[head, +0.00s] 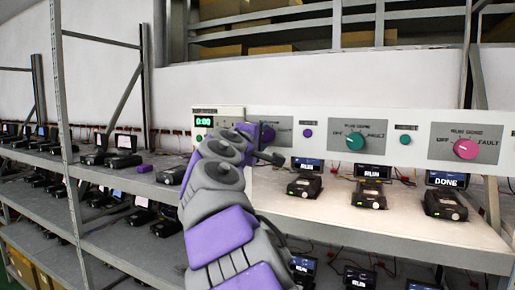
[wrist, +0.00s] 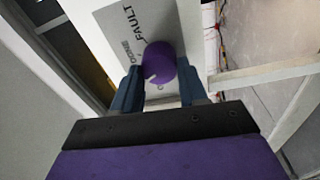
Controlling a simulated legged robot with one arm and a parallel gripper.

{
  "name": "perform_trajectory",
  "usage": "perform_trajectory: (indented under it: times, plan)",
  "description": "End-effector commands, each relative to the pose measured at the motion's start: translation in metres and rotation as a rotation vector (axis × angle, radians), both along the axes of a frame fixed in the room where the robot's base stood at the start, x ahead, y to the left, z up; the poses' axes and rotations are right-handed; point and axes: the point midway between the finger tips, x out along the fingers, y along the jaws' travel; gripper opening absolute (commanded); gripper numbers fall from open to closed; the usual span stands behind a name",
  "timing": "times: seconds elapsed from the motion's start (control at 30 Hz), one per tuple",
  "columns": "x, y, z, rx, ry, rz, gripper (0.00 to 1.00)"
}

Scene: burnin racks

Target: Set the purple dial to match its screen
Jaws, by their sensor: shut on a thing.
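The purple dial (wrist: 160,62) sits on a grey plate of the white panel. In the wrist view DONE and FAULT are printed on its left side; its short white mark points to the lower left, and the RUN label is not readable. My gripper (wrist: 157,88) has one finger on each side of the dial and is shut on it. In the head view the dial (head: 268,133) is partly hidden behind my arm. The leftmost small screen (head: 308,164) under the panel appears to read RUN.
A teal dial (head: 355,141) and a pink dial (head: 466,149) are farther right on the panel. Their screens (head: 374,172) below appear to read RUN and DONE (head: 446,180). A green 0:00 display (head: 204,122) is at the left. Black devices (head: 305,187) stand on the shelf.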

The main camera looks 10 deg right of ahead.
Motion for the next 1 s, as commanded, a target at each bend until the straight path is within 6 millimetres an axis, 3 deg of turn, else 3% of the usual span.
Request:
perform_trajectory:
  times: [0.7, 0.73, 1.0]
  plan:
    - [0.0015, -0.0048, -0.0068, 0.079, -0.039, -0.011, 0.12]
    - [0.0016, -0.0049, -0.0071, 0.079, -0.039, -0.011, 0.43]
    - [0.0026, -0.0016, -0.0053, 0.075, -0.042, -0.006, 0.68]
